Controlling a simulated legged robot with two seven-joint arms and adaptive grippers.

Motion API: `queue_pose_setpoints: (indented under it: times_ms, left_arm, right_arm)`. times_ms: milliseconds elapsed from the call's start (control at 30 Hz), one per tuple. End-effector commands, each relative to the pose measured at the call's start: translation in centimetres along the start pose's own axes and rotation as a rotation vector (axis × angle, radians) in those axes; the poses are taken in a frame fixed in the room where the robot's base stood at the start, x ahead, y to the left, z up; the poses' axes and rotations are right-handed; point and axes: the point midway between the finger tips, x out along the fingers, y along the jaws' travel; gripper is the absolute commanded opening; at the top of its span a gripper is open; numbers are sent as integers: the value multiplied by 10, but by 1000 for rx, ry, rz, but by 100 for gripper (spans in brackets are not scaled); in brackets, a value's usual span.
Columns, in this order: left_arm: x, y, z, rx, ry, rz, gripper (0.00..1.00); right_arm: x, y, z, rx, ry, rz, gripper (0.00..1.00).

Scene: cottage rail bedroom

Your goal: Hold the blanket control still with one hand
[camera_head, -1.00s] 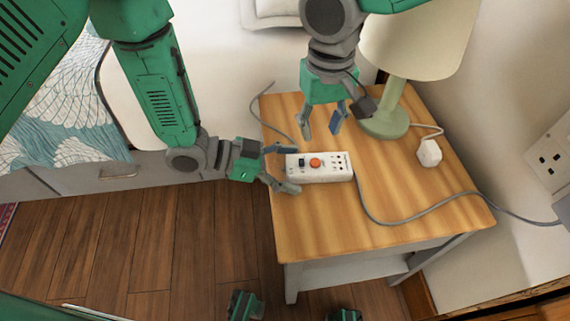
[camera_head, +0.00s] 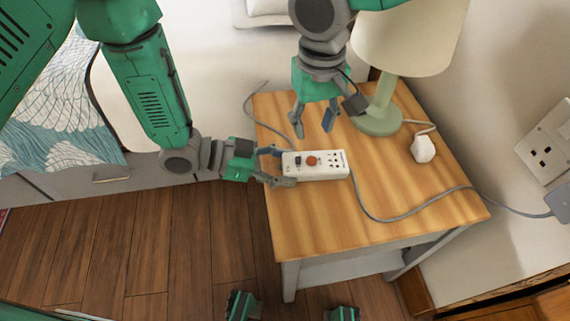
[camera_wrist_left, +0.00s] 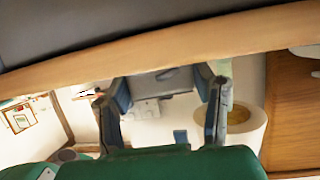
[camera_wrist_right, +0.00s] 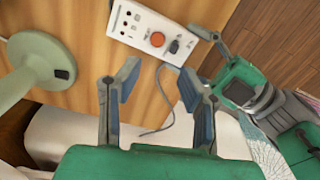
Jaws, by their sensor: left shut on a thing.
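The blanket control (camera_head: 325,172), a white box with a round orange button, a dark switch and several small marks, lies on the wooden bedside table (camera_head: 390,215). My left gripper (camera_head: 281,165) is shut on its left end, one finger on the far side and one on the near side. The control also shows in the right wrist view (camera_wrist_right: 135,22). My right gripper (camera_head: 313,123) is open and empty above the table, behind the control; its two fingers (camera_wrist_right: 150,82) stand apart in its wrist view. In the left wrist view my fingers (camera_wrist_left: 162,95) frame an unclear pale area.
A green lamp (camera_head: 378,122) stands at the back right of the table, with a white plug (camera_head: 423,148) beside it. A grey cable (camera_head: 410,211) runs from the control across the table toward a wall socket (camera_head: 547,150). The bed (camera_head: 45,110) is at the left.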

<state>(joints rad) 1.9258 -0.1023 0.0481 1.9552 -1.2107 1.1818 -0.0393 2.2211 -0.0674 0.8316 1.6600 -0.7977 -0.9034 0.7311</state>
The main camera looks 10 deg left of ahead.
Motion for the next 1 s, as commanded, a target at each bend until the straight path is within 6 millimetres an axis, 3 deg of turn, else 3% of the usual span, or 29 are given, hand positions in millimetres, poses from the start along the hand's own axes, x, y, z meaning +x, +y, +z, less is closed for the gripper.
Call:
queue_pose_setpoints:
  times_ms: [267, 400, 1000]
  left_arm:
    - [0, 0, 2, -2, -5, -1, 17]
    - [0, 0, 2, -2, -5, -1, 17]
    - [0, 0, 2, -2, -5, -1, 17]
  right_arm:
    - [0, 0, 0, 0, 0, 0, 34]
    - [0, 0, 0, 0, 0, 0, 0]
    - [0, 0, 0, 0, 0, 0, 0]
